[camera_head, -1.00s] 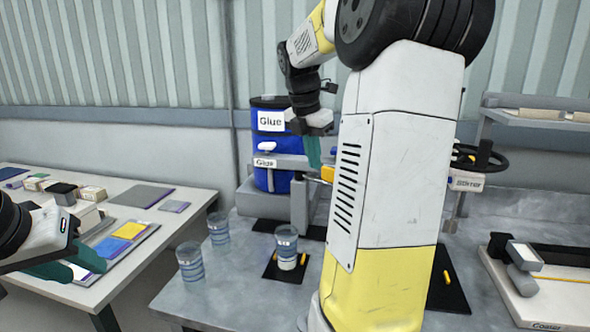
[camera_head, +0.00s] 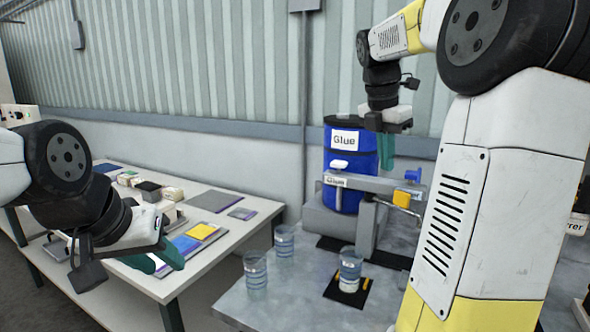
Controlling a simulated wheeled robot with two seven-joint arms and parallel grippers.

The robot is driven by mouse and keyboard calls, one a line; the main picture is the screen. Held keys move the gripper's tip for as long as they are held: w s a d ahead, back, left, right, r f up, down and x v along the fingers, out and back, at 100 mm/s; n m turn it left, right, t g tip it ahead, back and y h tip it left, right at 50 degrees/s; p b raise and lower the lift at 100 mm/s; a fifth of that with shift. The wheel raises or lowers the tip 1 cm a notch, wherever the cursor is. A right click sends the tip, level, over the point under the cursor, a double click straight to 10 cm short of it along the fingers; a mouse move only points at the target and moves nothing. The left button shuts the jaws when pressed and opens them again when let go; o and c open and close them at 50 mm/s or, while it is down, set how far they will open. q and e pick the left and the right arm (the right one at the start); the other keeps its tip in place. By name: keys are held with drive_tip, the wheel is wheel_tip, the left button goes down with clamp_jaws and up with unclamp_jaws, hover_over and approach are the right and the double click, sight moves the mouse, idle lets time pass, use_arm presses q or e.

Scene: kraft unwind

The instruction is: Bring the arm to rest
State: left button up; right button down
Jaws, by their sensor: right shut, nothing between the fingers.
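My right arm (camera_head: 500,190) rises at the right of the head view and bends over at the top. Its gripper (camera_head: 386,165) hangs down in front of the blue glue drum (camera_head: 350,165), above the grey dispenser arm (camera_head: 380,184). Its teal fingers are together with nothing between them. My left gripper (camera_head: 158,262) is over the near edge of the white table (camera_head: 255,215), at the lower left. Its teal fingers look apart and empty. My right arm hides part of the bench behind it.
Two clear cups (camera_head: 256,272) stand on the grey bench (camera_head: 300,300). Another cup (camera_head: 349,270) stands on a dark mat (camera_head: 362,290) under the dispenser. Coloured pads (camera_head: 203,232) and small boxes lie on the white table. A corrugated wall closes the back.

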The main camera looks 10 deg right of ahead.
drive_tip(key=s+a+f+m+t+y, duration=0.2)
drive_tip(key=s+a+f+m, duration=0.3)
drive_tip(key=s+a+m, duration=0.3)
drive_tip(key=s+a+f+m+t+y, duration=0.2)
drive_tip(key=s+a+m, duration=0.7)
drive_tip(key=m, duration=0.5)
wheel_tip(320, 180, down, 3)
drive_tip(key=shift+a+r+t+y, duration=0.15)
drive_tip(key=shift+a+t+y, duration=0.25)
drive_tip(key=shift+t, duration=0.1)
drive_tip(key=shift+d, duration=0.1)
